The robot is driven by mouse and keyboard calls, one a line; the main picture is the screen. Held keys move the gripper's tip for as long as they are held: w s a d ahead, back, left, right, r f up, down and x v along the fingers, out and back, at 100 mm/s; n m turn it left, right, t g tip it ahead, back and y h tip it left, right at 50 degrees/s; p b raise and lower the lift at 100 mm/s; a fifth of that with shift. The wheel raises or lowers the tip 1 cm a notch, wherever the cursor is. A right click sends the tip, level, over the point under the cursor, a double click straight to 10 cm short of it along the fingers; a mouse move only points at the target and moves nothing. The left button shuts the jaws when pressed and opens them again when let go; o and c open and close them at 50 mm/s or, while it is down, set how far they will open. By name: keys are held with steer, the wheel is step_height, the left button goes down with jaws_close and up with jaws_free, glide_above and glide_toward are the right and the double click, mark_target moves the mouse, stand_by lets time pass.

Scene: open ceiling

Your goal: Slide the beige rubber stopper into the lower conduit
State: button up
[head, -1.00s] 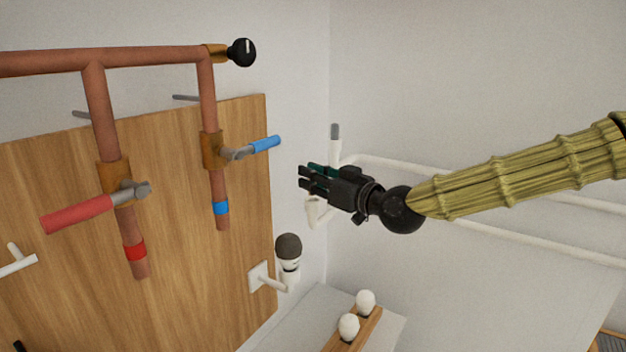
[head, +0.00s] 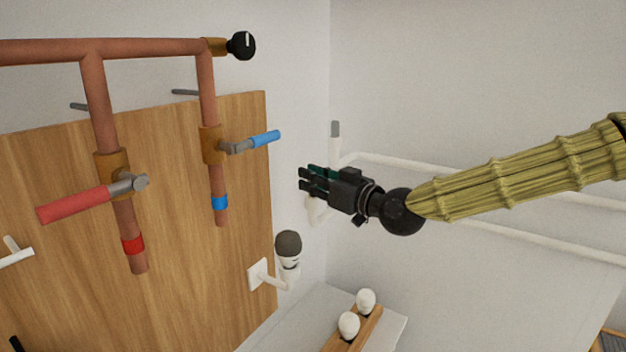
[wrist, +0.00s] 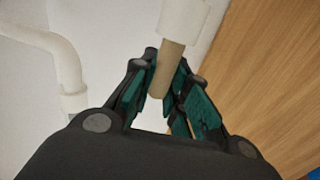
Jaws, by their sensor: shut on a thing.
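My gripper (head: 308,180) is at the white pipes in the wall corner, with its fingers pointing left in the head view. In the wrist view its teal-padded fingers (wrist: 165,76) are shut around the beige rubber stopper (wrist: 167,72), a short tan cylinder. The stopper's far end meets or overlaps the end of a white pipe (wrist: 185,18); I cannot tell whether it is inside. In the head view the stopper is hidden by the fingers. The lower conduit (head: 452,235) runs along the right wall to a bend (head: 315,211) partly behind my gripper.
The upper conduit (head: 420,168) ends in an upright stub with a grey plug (head: 335,129). A wooden panel (head: 255,190) with copper pipes, a red lever (head: 75,205) and a blue lever (head: 264,140) stands left. A dark-capped white fitting (head: 288,250) and a rack with white knobs (head: 365,300) are below.

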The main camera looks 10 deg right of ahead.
steer(key=shift+f+b, duration=0.95)
steer(key=shift+f, duration=0.1)
steer(key=o, duration=0.9)
steer(key=shift+c, duration=0.2)
steer(key=shift+s+d, duration=0.35)
steer(key=shift+s, duration=0.1)
steer(key=v, duration=1.1)
steer(key=shift+a+f, duration=0.1)
